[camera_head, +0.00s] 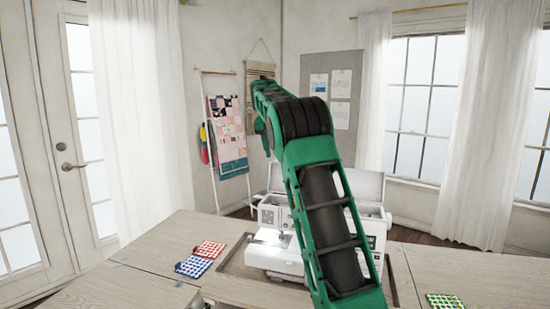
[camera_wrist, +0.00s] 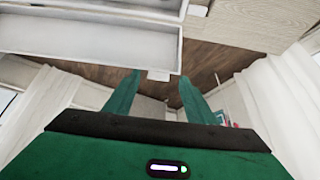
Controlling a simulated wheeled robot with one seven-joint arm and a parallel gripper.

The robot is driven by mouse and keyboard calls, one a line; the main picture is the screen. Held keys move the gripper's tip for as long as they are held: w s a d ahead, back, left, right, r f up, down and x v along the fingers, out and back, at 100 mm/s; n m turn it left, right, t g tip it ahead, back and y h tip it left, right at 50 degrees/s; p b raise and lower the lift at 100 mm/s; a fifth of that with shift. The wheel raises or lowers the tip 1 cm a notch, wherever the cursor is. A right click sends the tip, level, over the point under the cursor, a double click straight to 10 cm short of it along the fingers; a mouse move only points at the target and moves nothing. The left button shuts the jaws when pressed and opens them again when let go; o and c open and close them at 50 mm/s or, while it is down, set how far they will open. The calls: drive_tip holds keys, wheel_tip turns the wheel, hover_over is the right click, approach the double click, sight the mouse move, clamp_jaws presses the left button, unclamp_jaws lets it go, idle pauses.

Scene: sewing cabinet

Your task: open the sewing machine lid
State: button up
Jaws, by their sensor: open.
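The white sewing machine (camera_head: 270,252) stands in a recess in the wooden table, partly hidden behind my green arm. Its lid (camera_head: 365,184) appears raised at the back of the machine, showing on both sides of my arm. The wrist view shows a pale, hollow, tray-like part (camera_wrist: 90,42) at upper left, apparently the lid's inner side. My gripper (camera_wrist: 160,80) is open in the wrist view, its two green fingers apart near the lower edge of that part. A small white tab shows between the fingers; I cannot tell whether they touch anything. The gripper is hidden in the head view.
Red (camera_head: 209,249) and blue (camera_head: 193,266) patterned squares lie left of the machine on the table (camera_head: 150,255). A green one (camera_head: 444,301) lies at right. A ladder rack with a quilt (camera_head: 228,135), a pinboard (camera_head: 332,85) and curtains stand behind.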

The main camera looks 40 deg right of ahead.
drive_tip(key=v, duration=0.9)
drive_tip(key=shift+a+r, duration=0.15)
drive_tip(key=shift+r, duration=0.05)
